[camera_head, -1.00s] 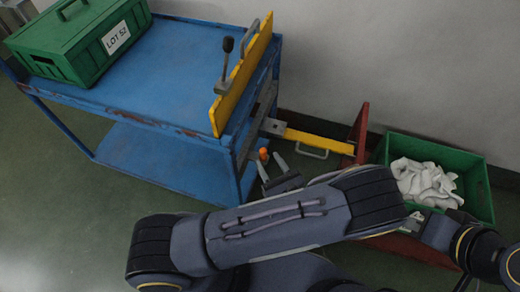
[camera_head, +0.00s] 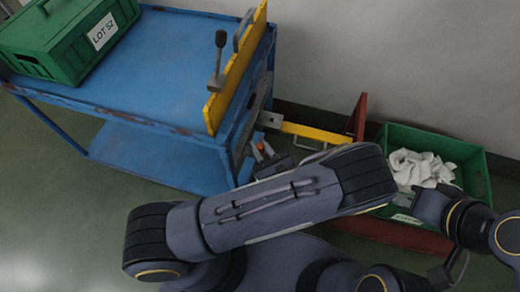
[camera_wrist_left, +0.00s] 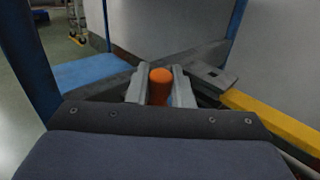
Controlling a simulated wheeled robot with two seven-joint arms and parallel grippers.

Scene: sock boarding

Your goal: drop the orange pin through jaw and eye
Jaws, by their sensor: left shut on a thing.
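The orange pin (camera_head: 260,146) is upright beside the near right leg of the blue cart; its top also shows in the left wrist view (camera_wrist_left: 160,78). My left gripper (camera_head: 263,151) is shut on it, with a grey finger on each side (camera_wrist_left: 161,92). The pin's lower end is hidden. The eye (camera_wrist_left: 212,74), a grey plate with a hole, ends the yellow drawbar (camera_head: 310,132) and lies beyond the pin, apart from it. The jaw at the cart's edge (camera_head: 255,115) is only partly clear. My right gripper (camera_head: 405,199) is by the green sock crate; its fingers are unclear.
The blue cart (camera_head: 165,60) carries a green box (camera_head: 60,45) and a yellow upright panel (camera_head: 235,70) with a lever. A red frame (camera_head: 357,118) and a green crate (camera_head: 475,180) of white socks stand right. My left arm crosses the foreground.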

